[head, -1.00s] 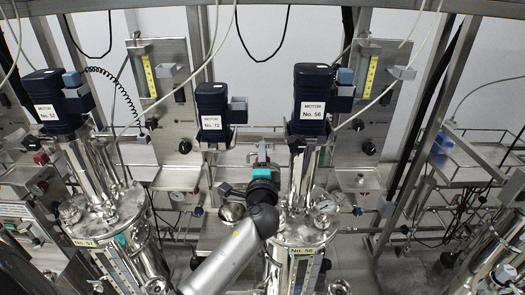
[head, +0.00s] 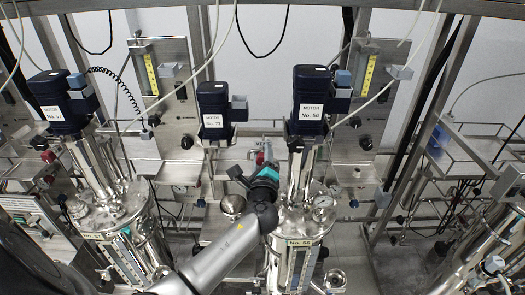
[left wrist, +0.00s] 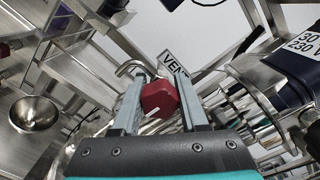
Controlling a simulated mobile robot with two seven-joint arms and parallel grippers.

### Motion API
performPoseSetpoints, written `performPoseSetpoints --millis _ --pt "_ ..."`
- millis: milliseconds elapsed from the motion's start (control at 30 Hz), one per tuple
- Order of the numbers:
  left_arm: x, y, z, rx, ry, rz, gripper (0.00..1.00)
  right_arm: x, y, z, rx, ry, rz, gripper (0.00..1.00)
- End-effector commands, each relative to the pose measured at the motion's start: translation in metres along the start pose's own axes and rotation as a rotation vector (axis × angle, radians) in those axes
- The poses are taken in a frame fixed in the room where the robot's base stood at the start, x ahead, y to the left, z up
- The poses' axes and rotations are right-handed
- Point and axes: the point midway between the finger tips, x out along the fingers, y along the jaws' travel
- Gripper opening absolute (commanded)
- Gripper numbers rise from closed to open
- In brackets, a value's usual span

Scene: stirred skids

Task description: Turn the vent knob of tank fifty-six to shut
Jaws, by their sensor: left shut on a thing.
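Tank fifty-six (head: 300,225) is a shiny steel vessel labelled No. 56, under a dark blue motor (head: 309,98) with the same number. The vent knob (left wrist: 159,98) is a red faceted knob beside a VENT tag (left wrist: 174,66) in the left wrist view. My left gripper (left wrist: 161,100) has a finger on each side of the knob and is shut on it. In the head view my left gripper (head: 262,162) is just left of the tank's upper column, with the knob mostly hidden. The knob's exact setting cannot be read. My right gripper is not in view.
Another tank (head: 115,200) with its motor stands at the left. Motor No. 72 (head: 213,108) is behind my left arm. A round gauge (head: 324,202) sits on tank fifty-six's lid. A steel bowl (left wrist: 34,113) and pipes crowd the left wrist view.

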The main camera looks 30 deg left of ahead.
Motion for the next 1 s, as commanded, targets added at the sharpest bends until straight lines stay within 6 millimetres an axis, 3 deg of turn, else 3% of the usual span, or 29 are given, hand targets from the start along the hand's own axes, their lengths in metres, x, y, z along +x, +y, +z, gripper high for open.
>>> performPoseSetpoints --millis 500,533,767,1000 --pt "-0.0001 0.0006 -0.0001 0.028 -0.001 0.000 0.00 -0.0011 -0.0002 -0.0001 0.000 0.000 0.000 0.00" --pt "-0.0001 0.0006 -0.0001 0.028 -0.001 0.000 0.46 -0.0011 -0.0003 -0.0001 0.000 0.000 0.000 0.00" --pt "-0.0001 0.0005 0.0001 0.025 -0.001 0.000 0.71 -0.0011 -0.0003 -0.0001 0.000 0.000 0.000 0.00" --pt "-0.0001 0.0004 0.0002 0.023 -0.001 0.000 0.73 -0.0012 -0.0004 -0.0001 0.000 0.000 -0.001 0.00"
